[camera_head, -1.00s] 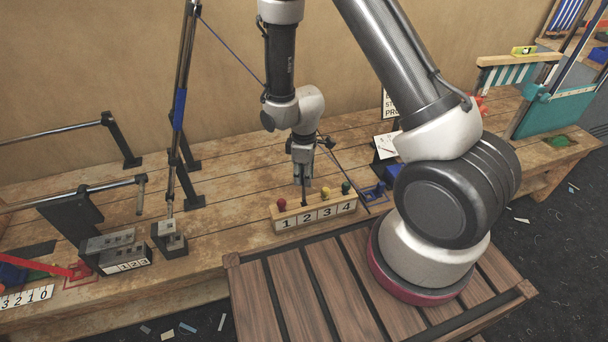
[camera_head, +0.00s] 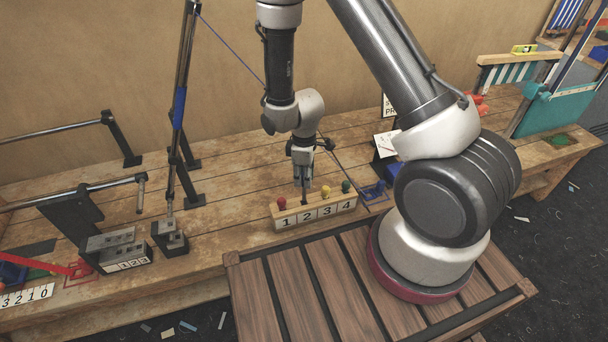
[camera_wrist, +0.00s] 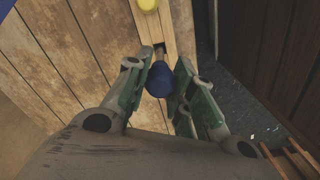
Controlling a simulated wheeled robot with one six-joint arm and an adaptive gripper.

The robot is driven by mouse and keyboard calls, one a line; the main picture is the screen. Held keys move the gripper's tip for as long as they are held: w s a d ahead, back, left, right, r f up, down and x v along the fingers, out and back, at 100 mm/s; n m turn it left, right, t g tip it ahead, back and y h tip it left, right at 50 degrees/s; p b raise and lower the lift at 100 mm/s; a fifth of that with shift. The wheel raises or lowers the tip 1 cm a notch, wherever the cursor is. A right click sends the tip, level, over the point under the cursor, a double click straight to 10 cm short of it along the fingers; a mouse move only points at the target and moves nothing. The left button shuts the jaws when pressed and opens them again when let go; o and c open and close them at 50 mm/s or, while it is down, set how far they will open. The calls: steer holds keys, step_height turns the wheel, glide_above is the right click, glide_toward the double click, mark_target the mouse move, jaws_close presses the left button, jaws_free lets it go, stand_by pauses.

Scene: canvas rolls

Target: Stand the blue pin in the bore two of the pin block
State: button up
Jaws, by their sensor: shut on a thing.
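The pin block (camera_head: 316,213) is a pale wooden bar numbered 1 to 4 on its front. A red pin (camera_head: 282,203) stands at 1, a yellow pin (camera_head: 326,191) at 3 and a green pin (camera_head: 346,186) at 4. My gripper (camera_head: 303,182) points down over position 2. In the wrist view its fingers (camera_wrist: 167,88) are shut on the blue pin (camera_wrist: 159,80) by its rounded head.
A grey block numbered 1, 2, 3 (camera_head: 122,252) and a small dark block (camera_head: 170,238) stand at left by metal bars. A blue outlined piece (camera_head: 374,191) lies right of the pin block. Bare bench lies left of the pin block.

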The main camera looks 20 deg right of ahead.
mark_target(304, 202)
steer(key=shift+f, duration=4.3)
steer(key=o, duration=1.1)
steer(key=shift+r, duration=0.1)
step_height(304, 202, up, 12)
steer(key=shift+f, duration=0.1)
